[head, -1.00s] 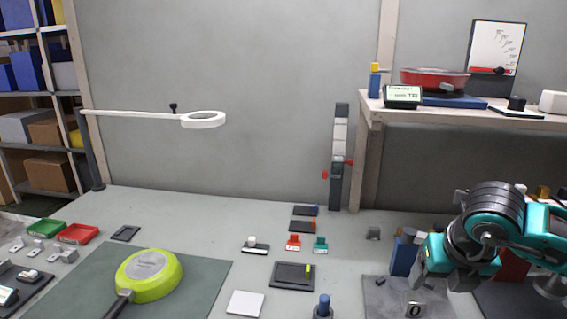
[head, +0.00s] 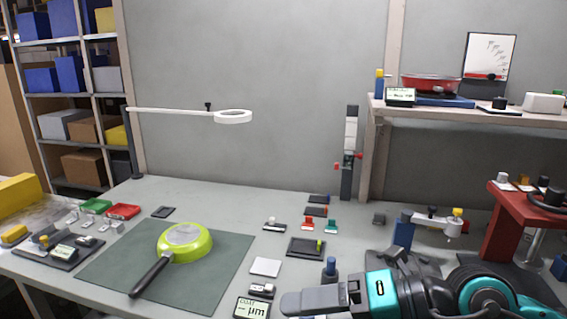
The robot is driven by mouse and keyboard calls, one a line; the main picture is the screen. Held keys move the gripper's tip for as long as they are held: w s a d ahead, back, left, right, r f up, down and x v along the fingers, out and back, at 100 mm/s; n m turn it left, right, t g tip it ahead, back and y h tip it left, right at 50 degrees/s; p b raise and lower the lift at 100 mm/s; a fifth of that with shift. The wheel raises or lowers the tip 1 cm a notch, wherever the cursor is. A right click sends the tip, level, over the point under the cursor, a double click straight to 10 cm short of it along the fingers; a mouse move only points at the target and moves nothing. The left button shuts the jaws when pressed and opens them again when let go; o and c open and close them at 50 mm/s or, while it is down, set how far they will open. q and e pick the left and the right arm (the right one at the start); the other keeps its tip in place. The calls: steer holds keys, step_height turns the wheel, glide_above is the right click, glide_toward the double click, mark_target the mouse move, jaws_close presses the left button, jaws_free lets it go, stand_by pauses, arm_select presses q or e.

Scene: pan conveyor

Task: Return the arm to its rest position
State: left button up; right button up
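My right arm comes in from the lower right in the head view, low over the front right of the table. Its gripper (head: 312,302) points left near the bottom edge, close to a small display reading "COAT" and "µm" (head: 252,307). The gripper is seen from the side, so the gap between its fingers does not show. No held object is visible at it. My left gripper is not in view. A lime-green pan (head: 185,242) with a black handle lies upside down on the green mat (head: 110,270), apart from my arm.
A blue-topped post (head: 330,268) stands just behind my gripper. A red stand (head: 515,225) is behind my arm at right. A ring lamp (head: 233,117) hangs over the table. A shelf (head: 480,116) holds a red pan (head: 430,83). The table's back middle (head: 250,195) is clear.

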step_height(320, 180, up, 7)
steer(key=a+m+t+y, duration=0.2)
steer(key=m+t+y, duration=0.2)
steer(key=y, duration=0.1)
steer(key=w+d+r+m+t+h, duration=0.1)
steer(key=w+d+r+m+t, duration=0.25)
steer(key=m+t, duration=0.55)
steer(key=w+d+f+m+t+h, duration=0.2)
steer(key=w+d+f+m+h, duration=0.1)
steer(key=d+f+m+h, duration=1.2)
steer(key=s+f+m+g+h, duration=0.3)
steer(key=s+f+m+g, duration=0.3)
steer(key=s+f+g, duration=1.05)
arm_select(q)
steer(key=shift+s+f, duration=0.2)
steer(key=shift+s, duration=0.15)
arm_select(e)
steer(key=w+a+f+t+y, duration=0.2)
steer(key=w+f+t, duration=0.2)
steer(key=f+t, duration=0.5)
steer(key=shift+a+f+t, duration=0.15)
steer(key=shift+a+t, duration=0.15)
steer(key=shift+t, duration=0.05)
